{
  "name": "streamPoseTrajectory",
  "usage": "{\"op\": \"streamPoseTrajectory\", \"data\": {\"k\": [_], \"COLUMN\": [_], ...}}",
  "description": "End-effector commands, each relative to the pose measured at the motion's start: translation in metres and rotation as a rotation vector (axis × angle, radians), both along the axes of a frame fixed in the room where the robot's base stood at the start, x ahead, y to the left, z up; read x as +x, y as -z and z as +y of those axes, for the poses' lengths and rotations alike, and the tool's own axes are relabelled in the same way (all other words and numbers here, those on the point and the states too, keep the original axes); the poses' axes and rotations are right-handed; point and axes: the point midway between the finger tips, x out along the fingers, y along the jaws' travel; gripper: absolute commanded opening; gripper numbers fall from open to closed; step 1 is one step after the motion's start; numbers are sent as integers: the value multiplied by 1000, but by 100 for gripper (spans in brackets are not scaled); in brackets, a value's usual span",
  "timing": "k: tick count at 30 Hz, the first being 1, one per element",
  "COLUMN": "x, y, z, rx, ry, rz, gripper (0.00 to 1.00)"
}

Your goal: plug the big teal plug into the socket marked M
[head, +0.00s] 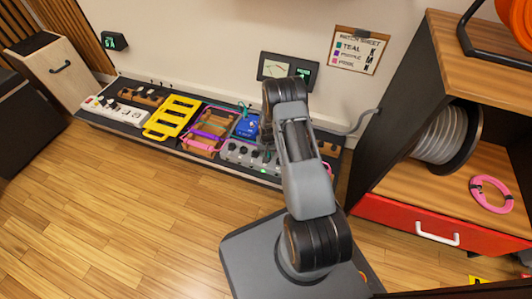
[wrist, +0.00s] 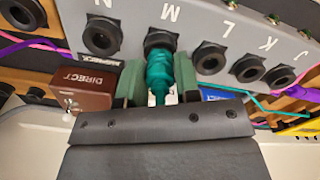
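The big teal plug (wrist: 158,72) is upright in the wrist view, between the two fingers of my gripper (wrist: 160,88). Both fingers touch its sides, so the gripper is shut on it. The plug's far end meets the dark round socket marked M (wrist: 160,38) on the grey panel (wrist: 205,20). I cannot tell how deep its tip sits, as the plug's body hides the contact. In the head view, my arm hides the gripper and the plug.
Dark sockets flank M: one on the left (wrist: 103,35), several on the right (wrist: 210,57). A brown DIRECT box (wrist: 88,85) is close left of the gripper. Purple and teal cables cross nearby. In the head view, a match sheet (head: 358,50) hangs on the wall and shelves (head: 450,180) stand right.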

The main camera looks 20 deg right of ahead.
Motion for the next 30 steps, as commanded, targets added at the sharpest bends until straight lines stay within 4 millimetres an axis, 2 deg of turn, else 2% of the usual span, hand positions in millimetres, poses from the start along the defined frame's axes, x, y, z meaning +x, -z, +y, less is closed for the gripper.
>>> {"op": "streamPoseTrajectory", "data": {"k": [1, 7, 17, 20, 30], "x": [0, 0, 0, 0, 0], "y": [0, 0, -6, -20, -90], "z": [0, 0, 0, 0, 0], "rx": [0, 0, 0, 0, -1], "ry": [0, 0, 0, 0, 0], "rz": [0, 0, -1, -1, -2], "gripper": [35, 55, 56, 56, 56]}}
